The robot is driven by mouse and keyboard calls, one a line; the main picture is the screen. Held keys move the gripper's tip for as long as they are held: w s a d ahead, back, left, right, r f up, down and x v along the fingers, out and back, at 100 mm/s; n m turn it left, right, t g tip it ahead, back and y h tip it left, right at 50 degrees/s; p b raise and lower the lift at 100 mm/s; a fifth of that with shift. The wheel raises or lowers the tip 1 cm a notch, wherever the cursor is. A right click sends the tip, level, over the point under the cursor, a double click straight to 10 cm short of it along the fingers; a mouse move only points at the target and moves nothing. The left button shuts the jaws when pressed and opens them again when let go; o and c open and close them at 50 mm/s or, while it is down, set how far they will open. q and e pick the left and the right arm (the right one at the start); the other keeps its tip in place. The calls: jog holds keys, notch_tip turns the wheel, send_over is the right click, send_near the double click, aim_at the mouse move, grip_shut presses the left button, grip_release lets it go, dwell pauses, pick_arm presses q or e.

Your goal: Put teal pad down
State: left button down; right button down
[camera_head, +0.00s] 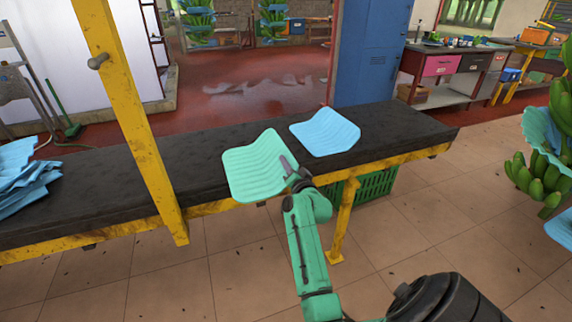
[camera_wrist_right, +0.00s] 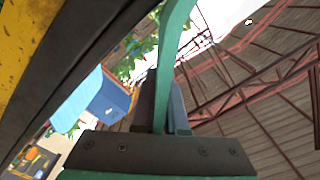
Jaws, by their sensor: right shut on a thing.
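The teal pad (camera_head: 258,166) is a curved, ribbed sheet at the front edge of the black-topped table, in the middle of the head view. My right gripper (camera_head: 290,166) is shut on its right edge. In the right wrist view the teal pad (camera_wrist_right: 168,60) shows edge-on between the fingers of my right gripper (camera_wrist_right: 163,110). The pad overlaps the table top in the head view; I cannot tell whether it touches it. My left gripper is not in view.
The long black table (camera_head: 400,130) has yellow legs and a yellow upright post (camera_head: 135,115). A light blue pad (camera_head: 326,132) lies to the right of the teal one. Several blue pads (camera_head: 22,180) are piled at the left. A green crate (camera_head: 372,186) stands underneath. Bananas (camera_head: 540,178) hang at the right.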

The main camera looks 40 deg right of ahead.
jog(key=c, duration=0.9)
grip_release()
jog(key=shift+c, duration=0.2)
